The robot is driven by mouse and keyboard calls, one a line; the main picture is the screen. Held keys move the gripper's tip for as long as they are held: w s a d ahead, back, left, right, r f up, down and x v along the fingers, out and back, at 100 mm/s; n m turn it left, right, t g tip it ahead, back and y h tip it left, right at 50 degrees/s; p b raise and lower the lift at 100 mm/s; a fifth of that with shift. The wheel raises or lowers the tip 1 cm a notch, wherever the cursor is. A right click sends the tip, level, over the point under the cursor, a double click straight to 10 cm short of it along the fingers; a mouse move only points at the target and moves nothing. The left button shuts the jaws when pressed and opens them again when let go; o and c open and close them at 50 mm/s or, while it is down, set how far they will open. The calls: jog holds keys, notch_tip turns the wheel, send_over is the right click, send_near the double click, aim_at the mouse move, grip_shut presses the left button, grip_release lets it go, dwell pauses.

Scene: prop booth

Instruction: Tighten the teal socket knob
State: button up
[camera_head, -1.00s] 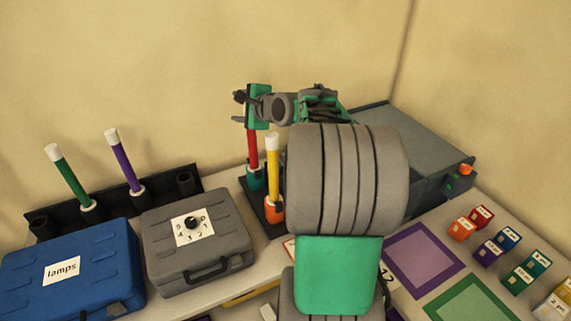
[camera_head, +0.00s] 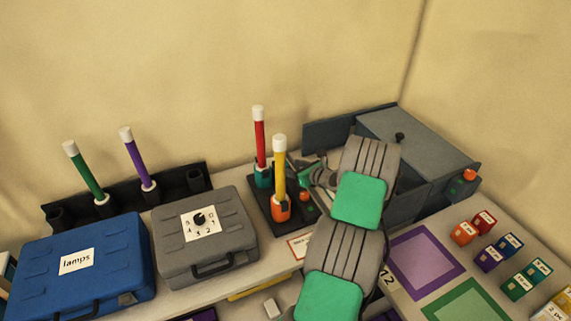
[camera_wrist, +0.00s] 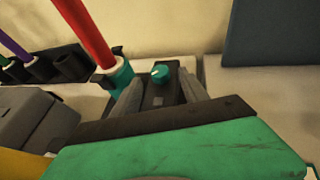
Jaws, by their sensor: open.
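The red tube (camera_head: 260,145) stands upright in the teal socket (camera_head: 263,179) on a dark base. In the wrist view the red tube (camera_wrist: 87,32) enters the teal socket (camera_wrist: 118,74) left of my gripper. The teal knob (camera_wrist: 160,72), with a pale mark on top, sits on the dark base right of that socket. My gripper (camera_wrist: 160,80) is open and empty, its fingers to the left and right of the knob in the picture; I cannot tell whether they touch it. In the head view the knob is hidden behind the yellow tube and my gripper.
The yellow tube (camera_head: 279,168) stands in an orange socket (camera_head: 281,208) close in front, with an orange knob (camera_head: 304,196) beside it. A grey case (camera_head: 235,240) is at left. A large grey box (camera_head: 415,140) stands behind my arm at right.

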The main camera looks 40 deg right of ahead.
aim_at(287, 166)
jog(key=x, duration=0.4)
grip_shut()
dwell(0.4)
jog(key=shift+a, duration=0.1)
